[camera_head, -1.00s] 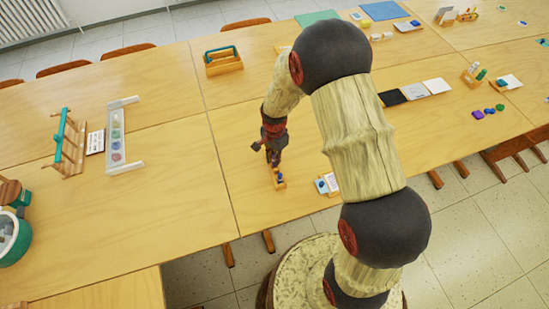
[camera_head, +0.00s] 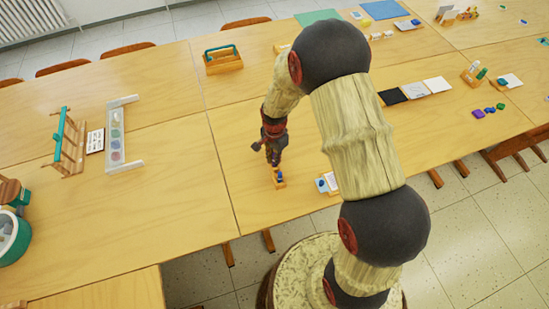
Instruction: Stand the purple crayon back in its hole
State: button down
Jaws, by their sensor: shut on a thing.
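My gripper (camera_head: 274,161) is over the front part of the middle table, pointing down, just behind and above a small wooden crayon holder (camera_head: 280,185). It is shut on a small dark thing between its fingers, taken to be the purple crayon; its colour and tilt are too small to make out. A blue crayon (camera_head: 279,175) stands in the holder. The holder's holes cannot be made out at this size, and the fingers partly cover the view behind it.
A small white card with a blue item (camera_head: 322,185) lies right of the holder, partly behind my arm. A wooden caddy with a teal handle (camera_head: 223,61) stands farther back. A white-framed rack (camera_head: 117,135) is at the left. The table left of the gripper is clear.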

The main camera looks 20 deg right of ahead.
jog(key=shift+f+b, duration=0.45)
jog(key=shift+f, duration=0.6)
dwell(1.3)
jog(key=c, duration=1.9)
grip_release()
jog(key=o, duration=0.3)
jog(key=shift+o, duration=0.2)
jog(key=shift+r+p, duration=2.1)
jog(key=shift+r, duration=0.95)
